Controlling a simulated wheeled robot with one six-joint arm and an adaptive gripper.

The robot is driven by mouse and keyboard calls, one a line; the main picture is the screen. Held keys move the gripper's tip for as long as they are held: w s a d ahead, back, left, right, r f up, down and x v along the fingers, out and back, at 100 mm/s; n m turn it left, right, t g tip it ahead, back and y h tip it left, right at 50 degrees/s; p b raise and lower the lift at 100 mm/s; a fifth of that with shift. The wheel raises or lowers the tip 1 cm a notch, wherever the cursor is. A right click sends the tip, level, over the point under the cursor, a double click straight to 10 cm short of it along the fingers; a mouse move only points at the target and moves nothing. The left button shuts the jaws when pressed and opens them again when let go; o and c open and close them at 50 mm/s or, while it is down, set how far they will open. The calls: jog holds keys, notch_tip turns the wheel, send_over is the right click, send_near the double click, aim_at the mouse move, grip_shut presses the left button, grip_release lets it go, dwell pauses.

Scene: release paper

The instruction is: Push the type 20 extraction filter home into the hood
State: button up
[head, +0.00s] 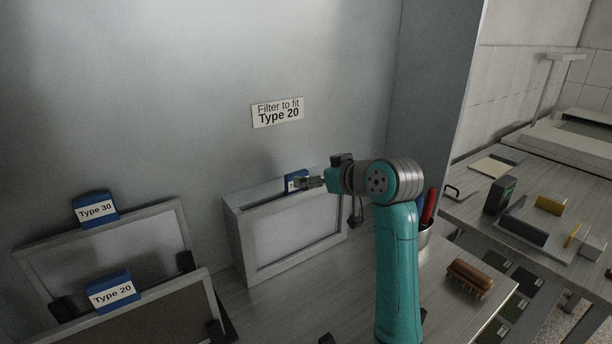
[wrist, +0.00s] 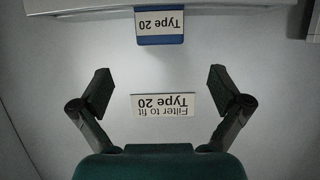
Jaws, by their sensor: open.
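The hood is a pale box (head: 233,222) on the counter against the back wall, with a grey panel in its front. A type 20 filter's blue tab (head: 290,180) stands at its top edge, partly hidden by my gripper in the head view. In the wrist view the tab (wrist: 161,24) reads "Type 20" upside down at the top. My gripper (head: 308,183) is at the tab in the head view; its fingers (wrist: 160,86) are open, wide apart and empty. I cannot tell whether they touch the tab or how far in the filter sits.
A sign (head: 278,112) on the wall reads "Filter to fit Type 20". Framed filters labelled Type 30 (head: 96,209) and Type 20 (head: 112,292) lean at the left. A red-handled tool in a cup (head: 429,215) and a brush (head: 469,278) are on the right.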

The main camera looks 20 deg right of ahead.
jog(key=v, duration=0.3)
jog(key=shift+s+r, duration=0.1)
jog(key=shift+s, duration=0.2)
jog(key=shift+d, duration=0.1)
